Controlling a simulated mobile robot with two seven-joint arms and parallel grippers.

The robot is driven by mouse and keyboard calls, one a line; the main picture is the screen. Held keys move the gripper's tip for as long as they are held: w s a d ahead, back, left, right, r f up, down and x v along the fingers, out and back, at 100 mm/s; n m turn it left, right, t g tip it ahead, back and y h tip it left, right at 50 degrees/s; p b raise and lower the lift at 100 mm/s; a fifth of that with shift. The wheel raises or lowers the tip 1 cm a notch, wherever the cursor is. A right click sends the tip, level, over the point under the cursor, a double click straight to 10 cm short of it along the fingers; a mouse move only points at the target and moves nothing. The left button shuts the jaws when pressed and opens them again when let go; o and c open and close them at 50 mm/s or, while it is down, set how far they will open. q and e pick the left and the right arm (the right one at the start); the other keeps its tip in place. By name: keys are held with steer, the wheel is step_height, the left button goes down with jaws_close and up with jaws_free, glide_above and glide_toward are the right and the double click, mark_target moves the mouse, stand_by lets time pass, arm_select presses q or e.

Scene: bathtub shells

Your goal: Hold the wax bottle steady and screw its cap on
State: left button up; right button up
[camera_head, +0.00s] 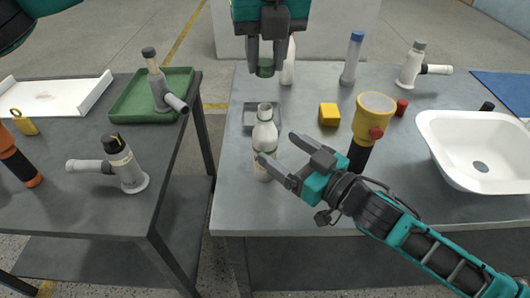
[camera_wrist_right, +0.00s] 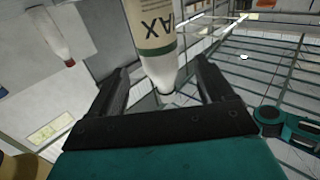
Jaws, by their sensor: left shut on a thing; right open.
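The wax bottle (camera_head: 265,138) stands upright on the grey table, white with a pale label and an open, capless neck. In the right wrist view the bottle (camera_wrist_right: 152,40) shows part of the label, "AX", between the fingers. My right gripper (camera_head: 277,149) is open, its fingers on either side of the bottle's body; whether they touch it I cannot tell. My left gripper (camera_head: 266,63) is shut on a dark green cap (camera_head: 265,70). It holds the cap above and beyond the bottle's neck, clear of it.
A grey tray (camera_head: 248,117) lies just behind the bottle. A white bottle (camera_head: 289,65) stands behind the left gripper. A yellow block (camera_head: 329,114) and a yellow flashlight (camera_head: 372,112) are to the right, near a white basin (camera_head: 437,130). The table's front left is clear.

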steer(key=x, duration=0.5)
steer(key=shift+w+a, duration=0.25)
steer(key=shift+w, duration=0.05)
steer(key=c, duration=1.5)
arm_select(q)
glide_above(264, 104)
steer(key=s, duration=0.1)
steer(key=shift+s+d+f, duration=0.1)
steer(key=shift+f, duration=1.15)
steer(key=shift+s+d+f, duration=0.1)
steer(key=shift+f, duration=1.15)
